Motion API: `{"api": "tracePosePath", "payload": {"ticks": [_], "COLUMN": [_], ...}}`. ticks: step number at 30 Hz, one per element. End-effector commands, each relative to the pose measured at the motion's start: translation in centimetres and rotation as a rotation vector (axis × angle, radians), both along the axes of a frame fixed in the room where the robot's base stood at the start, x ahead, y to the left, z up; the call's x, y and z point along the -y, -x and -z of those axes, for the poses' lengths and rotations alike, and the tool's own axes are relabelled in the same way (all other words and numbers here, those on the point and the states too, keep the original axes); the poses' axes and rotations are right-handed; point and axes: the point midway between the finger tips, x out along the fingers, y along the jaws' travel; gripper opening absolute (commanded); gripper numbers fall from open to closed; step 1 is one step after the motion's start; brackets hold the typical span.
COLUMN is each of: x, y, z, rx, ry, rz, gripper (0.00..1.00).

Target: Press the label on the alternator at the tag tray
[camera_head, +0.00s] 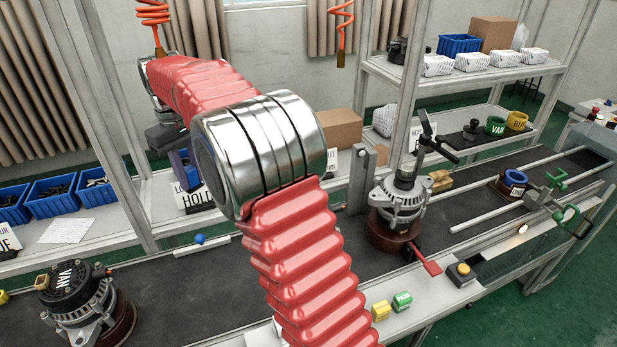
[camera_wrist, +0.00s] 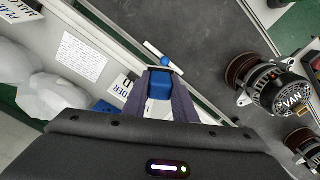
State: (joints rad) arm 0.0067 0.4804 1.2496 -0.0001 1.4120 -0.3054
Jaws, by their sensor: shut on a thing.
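My gripper (camera_wrist: 160,98) is shut on a blue block (camera_wrist: 160,84), seen between its fingers in the wrist view. In the head view my gripper (camera_head: 182,170) is partly hidden behind my red-sleeved arm, above the back edge of the line. An alternator with a VAN label (camera_head: 75,285) sits on a brown round base at the front left; it also shows at the right of the wrist view (camera_wrist: 282,95), apart from my gripper. Another alternator (camera_head: 400,200) stands on a brown base at centre right. Yellow and green tags (camera_head: 391,306) lie on the pale front ledge. I cannot tell which is the tag tray.
A white bar with a blue ball (camera_head: 200,239) lies along the line's back edge. Blue bins (camera_head: 52,194) stand back left. A grey post (camera_head: 361,178) and a red lever (camera_head: 425,259) are near the centre-right alternator. The dark belt (camera_head: 185,300) is clear beside the VAN alternator.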

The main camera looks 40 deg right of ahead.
Motion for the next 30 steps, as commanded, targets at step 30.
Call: {"api": "tracePosePath", "payload": {"ticks": [30], "x": [20.9], "y": [21.0], "z": [-2.6], "rx": [0.000], "ry": [0.001], "rz": [0.553], "gripper": [0.09]}}
